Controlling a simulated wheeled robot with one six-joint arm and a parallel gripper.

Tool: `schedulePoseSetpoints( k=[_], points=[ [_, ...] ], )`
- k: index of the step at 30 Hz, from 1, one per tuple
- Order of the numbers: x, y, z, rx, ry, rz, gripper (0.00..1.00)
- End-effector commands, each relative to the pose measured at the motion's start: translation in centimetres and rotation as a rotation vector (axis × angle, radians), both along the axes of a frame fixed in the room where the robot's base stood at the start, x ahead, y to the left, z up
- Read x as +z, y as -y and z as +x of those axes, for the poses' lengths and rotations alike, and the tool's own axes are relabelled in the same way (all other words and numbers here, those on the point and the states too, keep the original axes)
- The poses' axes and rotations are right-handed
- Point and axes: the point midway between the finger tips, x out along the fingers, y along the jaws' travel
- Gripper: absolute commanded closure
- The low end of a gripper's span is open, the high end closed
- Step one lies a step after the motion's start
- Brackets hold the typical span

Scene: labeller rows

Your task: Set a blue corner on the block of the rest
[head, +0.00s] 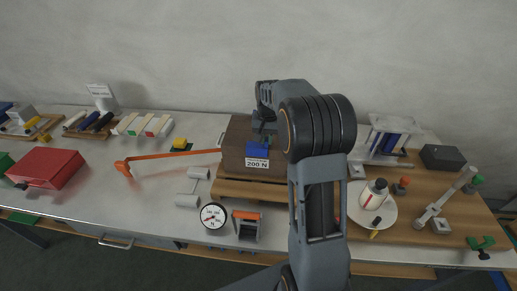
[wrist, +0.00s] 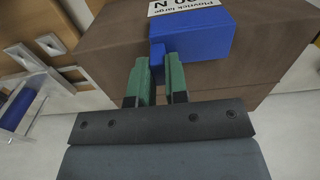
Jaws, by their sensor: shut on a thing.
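The brown block (head: 236,138) stands on a wooden board (head: 232,189) in the middle of the bench and carries a white 200 N label (head: 257,163). A blue corner (head: 257,149) is at the block's upper front edge, just above the label. In the wrist view the blue corner (wrist: 198,40) lies against the brown block (wrist: 110,50) beside the label. My gripper (wrist: 160,75) is shut on its small blue tab, with green fingers on either side. In the head view my gripper (head: 264,132) is partly hidden by my arm. I cannot tell whether the corner bears fully on the block.
Grey cylinders (head: 188,200), a dial gauge (head: 213,215) and an orange-topped device (head: 247,224) lie in front. A white plate (head: 352,210) with a bottle and a dark box (head: 441,157) stand right. A red box (head: 48,167) is far left.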

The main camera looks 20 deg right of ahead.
Motion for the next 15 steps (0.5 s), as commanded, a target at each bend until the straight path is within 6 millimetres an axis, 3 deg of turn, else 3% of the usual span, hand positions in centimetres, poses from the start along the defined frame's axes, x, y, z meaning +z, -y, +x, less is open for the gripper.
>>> schedulePoseSetpoints(
  k=[15],
  points=[
    [4.2, 0.0, 0.0, 0.000, 0.001, 0.000, 1.00]
  ],
)
